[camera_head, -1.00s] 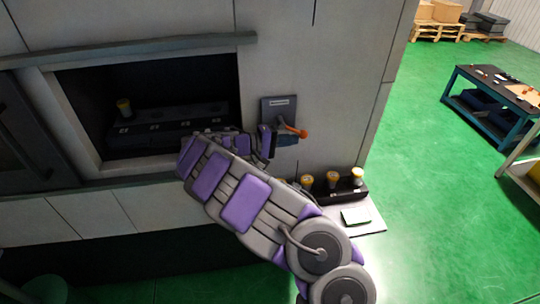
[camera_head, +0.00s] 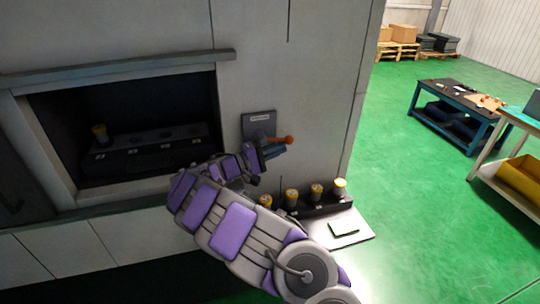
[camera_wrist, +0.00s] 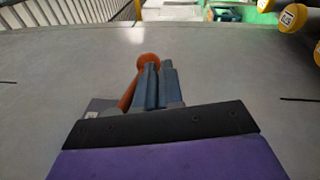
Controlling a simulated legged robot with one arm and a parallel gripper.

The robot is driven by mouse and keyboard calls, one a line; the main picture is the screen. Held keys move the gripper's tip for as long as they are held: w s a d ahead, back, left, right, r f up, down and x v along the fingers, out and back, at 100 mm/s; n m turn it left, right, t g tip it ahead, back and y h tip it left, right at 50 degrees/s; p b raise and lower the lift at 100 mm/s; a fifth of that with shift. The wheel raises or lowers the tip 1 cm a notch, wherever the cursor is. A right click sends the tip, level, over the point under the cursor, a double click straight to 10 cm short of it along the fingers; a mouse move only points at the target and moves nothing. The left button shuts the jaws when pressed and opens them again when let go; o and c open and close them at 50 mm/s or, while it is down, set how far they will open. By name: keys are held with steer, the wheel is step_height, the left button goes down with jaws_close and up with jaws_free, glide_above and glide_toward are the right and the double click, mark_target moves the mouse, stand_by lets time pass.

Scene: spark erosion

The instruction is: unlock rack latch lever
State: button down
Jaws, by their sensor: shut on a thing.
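The latch lever has an orange handle (camera_head: 286,140) and sits on a small grey plate (camera_head: 258,120) with a white label, on the cabinet front right of the open bay. The handle points right, almost level. My gripper (camera_head: 274,150) is at the lever, its blue-grey fingers against the handle from below. In the wrist view the two fingers (camera_wrist: 157,84) lie close together. The orange shaft (camera_wrist: 128,94) runs along their left side, and the round knob (camera_wrist: 148,60) shows beyond the tips. The grip contact itself is partly hidden.
Several yellow-capped holders stand in a black tray (camera_head: 325,206) on a ledge below right of the lever. Green floor is clear to the right, before a blue workbench (camera_head: 455,95).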

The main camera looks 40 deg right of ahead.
steer(key=shift+s+d+b, duration=0.1)
steer(key=shift+d+b, duration=0.25)
stand_by(0.3)
stand_by(0.4)
